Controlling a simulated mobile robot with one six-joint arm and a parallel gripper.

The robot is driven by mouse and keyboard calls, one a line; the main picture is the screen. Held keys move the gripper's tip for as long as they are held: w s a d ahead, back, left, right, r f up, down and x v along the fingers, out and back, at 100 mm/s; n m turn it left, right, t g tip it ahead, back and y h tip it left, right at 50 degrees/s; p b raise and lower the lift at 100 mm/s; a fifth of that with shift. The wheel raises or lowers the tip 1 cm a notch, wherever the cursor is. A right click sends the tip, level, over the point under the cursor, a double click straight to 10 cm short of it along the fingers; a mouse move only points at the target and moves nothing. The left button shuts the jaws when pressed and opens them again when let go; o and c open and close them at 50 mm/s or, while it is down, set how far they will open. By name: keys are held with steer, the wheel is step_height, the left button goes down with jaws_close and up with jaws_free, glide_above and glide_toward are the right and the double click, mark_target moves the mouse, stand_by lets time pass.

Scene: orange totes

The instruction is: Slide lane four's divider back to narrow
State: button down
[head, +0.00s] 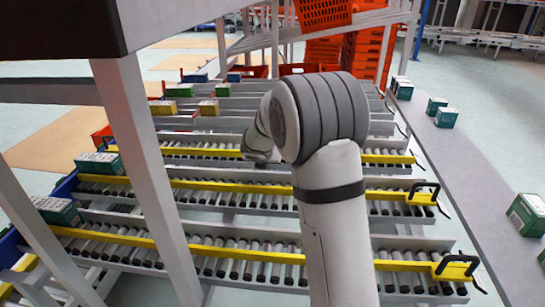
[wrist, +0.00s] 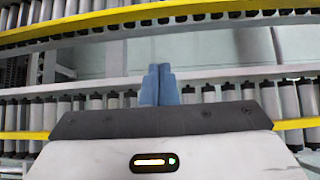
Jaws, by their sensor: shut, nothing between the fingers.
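Yellow divider rails run across the roller lanes: a far one (head: 200,152), a middle one (head: 230,186) and a near one (head: 120,238). The middle and near rails have black handles (head: 424,190) (head: 457,265) at their right ends. I cannot tell which one is lane four's divider. In the wrist view one yellow rail (wrist: 150,15) crosses the top and another (wrist: 290,124) runs partly hidden behind my gripper. My gripper's blue fingers (wrist: 158,85) are shut and empty, over a row of rollers and a grey rail. In the head view my arm hides the fingers.
Green boxes (head: 100,163) (head: 56,210) stand at the lanes' left ends. More boxes (head: 437,110) (head: 527,213) sit on a grey shelf (head: 470,150) at the right. Orange totes (head: 365,55) are stacked at the back. A grey post (head: 150,170) stands at the front left.

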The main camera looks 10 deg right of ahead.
steer(key=w+d+r+x, duration=0.1)
steer(key=r+x, duration=0.1)
steer(key=x, duration=1)
steer(key=shift+w+f+p, duration=0.35)
steer(key=shift+w+p, duration=0.1)
steer(key=shift+w, duration=0.15)
steer(key=shift+d, duration=0.15)
steer(key=shift+r, duration=0.1)
